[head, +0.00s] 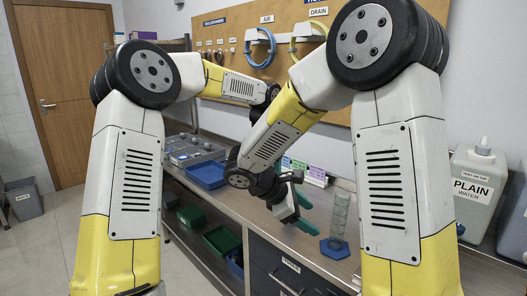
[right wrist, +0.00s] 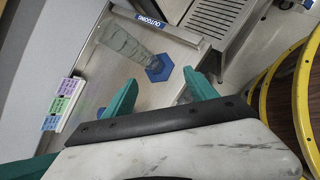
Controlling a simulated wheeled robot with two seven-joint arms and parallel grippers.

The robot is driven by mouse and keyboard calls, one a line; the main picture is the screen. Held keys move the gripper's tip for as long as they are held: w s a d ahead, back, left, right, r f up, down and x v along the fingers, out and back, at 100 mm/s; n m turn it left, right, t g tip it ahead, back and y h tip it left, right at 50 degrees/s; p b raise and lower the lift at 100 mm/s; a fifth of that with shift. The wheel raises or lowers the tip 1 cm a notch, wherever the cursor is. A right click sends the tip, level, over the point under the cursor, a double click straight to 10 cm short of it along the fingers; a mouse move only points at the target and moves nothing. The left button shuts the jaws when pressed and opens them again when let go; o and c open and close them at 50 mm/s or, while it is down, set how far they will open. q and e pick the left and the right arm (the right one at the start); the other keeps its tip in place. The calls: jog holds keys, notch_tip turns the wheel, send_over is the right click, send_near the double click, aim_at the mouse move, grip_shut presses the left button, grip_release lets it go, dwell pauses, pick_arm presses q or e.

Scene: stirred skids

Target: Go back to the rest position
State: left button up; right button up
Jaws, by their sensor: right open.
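My right gripper (head: 311,216) hangs over the bench with its green fingers apart and nothing between them. In the right wrist view the two green fingers (right wrist: 160,95) are also spread. A clear measuring cylinder (head: 340,214) with a blue hexagonal base (head: 334,248) stands upright on the bench, just right of my right gripper. The cylinder (right wrist: 132,42) and its blue base (right wrist: 159,68) show beyond the fingertips in the right wrist view, apart from them. My left arm reaches in from the left; its gripper is hidden behind my right arm.
The steel bench (head: 215,196) holds a blue tray (head: 207,174) and coloured cards (head: 316,172). A plain water container (head: 474,190) stands at the right. Green bins (head: 221,240) sit below. A pegboard (head: 235,30) with hoses hangs behind. Yellow hoops (right wrist: 300,95) show in the right wrist view.

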pick_arm(q)
jog(key=s+a+r+n+t, duration=0.1)
jog(key=s+a+r, duration=0.3)
jog(key=s, duration=0.2)
jog(key=s+a+r+t, duration=0.2)
jog(key=s+a+r, duration=0.2)
jog(key=s, duration=0.3)
jog(key=s+a+f+n+t+h, duration=0.1)
jog(key=s+a, duration=0.2)
jog(key=s, duration=0.4)
jog(key=s+a+n+t+h, duration=0.1)
jog(key=s+a+n+t, duration=0.1)
jog(key=s, duration=0.5)
jog(key=shift+a+f, duration=0.4)
jog(key=shift+a, duration=0.25)
pick_arm(e)
jog(key=s+d+r+m+t+y, duration=0.2)
jog(key=s+r+m+y, duration=0.8)
jog(key=s+m, duration=0.6)
jog(key=shift+d+r+m+t+y, duration=0.3)
jog(key=shift+r+t, duration=0.1)
jog(key=shift+r, duration=0.45)
